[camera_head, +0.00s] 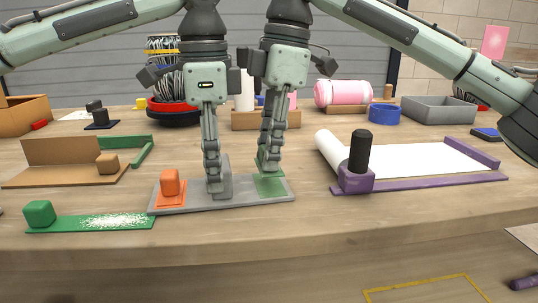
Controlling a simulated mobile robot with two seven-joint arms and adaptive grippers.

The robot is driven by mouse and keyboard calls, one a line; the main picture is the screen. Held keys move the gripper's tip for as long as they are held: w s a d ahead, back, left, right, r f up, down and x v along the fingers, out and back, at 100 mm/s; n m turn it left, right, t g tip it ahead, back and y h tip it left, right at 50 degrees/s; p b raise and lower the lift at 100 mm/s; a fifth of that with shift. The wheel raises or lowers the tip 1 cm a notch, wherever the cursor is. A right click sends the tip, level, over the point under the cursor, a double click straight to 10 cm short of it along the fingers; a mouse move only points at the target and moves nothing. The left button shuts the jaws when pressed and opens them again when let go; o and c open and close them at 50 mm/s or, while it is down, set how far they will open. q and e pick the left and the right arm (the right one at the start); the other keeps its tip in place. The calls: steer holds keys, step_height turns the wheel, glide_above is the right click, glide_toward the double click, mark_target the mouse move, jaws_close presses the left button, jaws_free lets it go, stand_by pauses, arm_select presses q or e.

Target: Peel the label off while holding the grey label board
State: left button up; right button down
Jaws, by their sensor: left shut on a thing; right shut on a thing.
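The grey label board (245,200) lies flat near the table's front edge, with a grey upright grip (226,183) near its middle. My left gripper (214,184) is shut at this upright grip, partly hiding it. A green label (270,188) shows on the right part of the board. My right gripper (269,168) is shut at the label's back edge; its fingers hide the exact contact. An orange block on an orange patch (170,184) sits on the board's left end.
A green strip with a green block (40,213) lies front left. A purple-framed roller stand with white sheet (420,162) stands right. A brown angled board (62,155) is left. A pink roll (343,93) and grey bin (438,109) stand behind. The front table strip is clear.

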steer(key=shift+r, duration=2.35)
steer(key=shift+r, duration=0.1)
arm_select(q)
steer(key=o, duration=1.3)
